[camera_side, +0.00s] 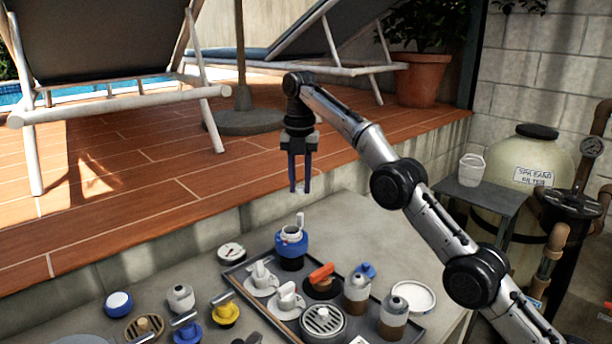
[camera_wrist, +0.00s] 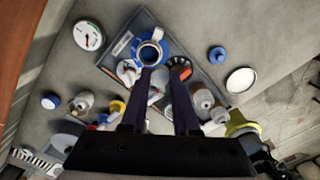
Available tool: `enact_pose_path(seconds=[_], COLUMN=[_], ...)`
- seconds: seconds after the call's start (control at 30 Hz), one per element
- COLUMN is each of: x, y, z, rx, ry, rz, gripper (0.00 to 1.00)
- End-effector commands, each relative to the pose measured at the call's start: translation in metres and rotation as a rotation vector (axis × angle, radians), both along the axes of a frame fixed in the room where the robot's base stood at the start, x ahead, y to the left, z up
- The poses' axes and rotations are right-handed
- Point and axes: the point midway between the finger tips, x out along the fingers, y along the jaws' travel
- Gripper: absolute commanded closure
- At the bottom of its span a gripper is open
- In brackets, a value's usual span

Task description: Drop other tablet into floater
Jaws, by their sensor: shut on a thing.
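The floater (camera_side: 291,246) has a blue ring and a white open cup, and stands upright at the tray's back edge. It also shows ahead of the fingertips in the wrist view (camera_wrist: 150,52). My gripper (camera_side: 300,190) points straight down above the floater, clear of it. Its two dark blue fingers also show in the wrist view (camera_wrist: 155,72), with a narrow gap between them. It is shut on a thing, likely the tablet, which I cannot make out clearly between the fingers. A small white piece (camera_side: 300,219) rises at the floater's top.
A dark tray (camera_side: 232,278) holds two white dishes, an orange-handled item (camera_side: 321,273), bottles and a round drain cover (camera_side: 324,321). A dial gauge (camera_side: 231,252), a blue-and-white cap (camera_side: 118,303) and yellow and blue items lie left of it. A white lid (camera_side: 413,296) lies on the right.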

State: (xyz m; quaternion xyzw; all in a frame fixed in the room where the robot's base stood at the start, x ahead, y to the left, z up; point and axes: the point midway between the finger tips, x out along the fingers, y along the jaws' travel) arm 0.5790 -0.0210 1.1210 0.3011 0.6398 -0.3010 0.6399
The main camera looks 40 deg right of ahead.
Motion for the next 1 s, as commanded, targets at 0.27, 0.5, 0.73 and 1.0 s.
enact_pose_path(seconds=[0.27,0.5,0.73,1.0], x=[0.006,0.009,0.010,0.010], y=[0.008,0.015,0.021,0.021], z=[-0.018,-0.038,-0.050,-0.069], rx=[0.000,0.000,0.000,0.001], ry=[0.003,0.001,0.001,0.002], rz=[0.014,0.027,0.037,0.038], gripper=[1.00,1.00,1.00,1.00])
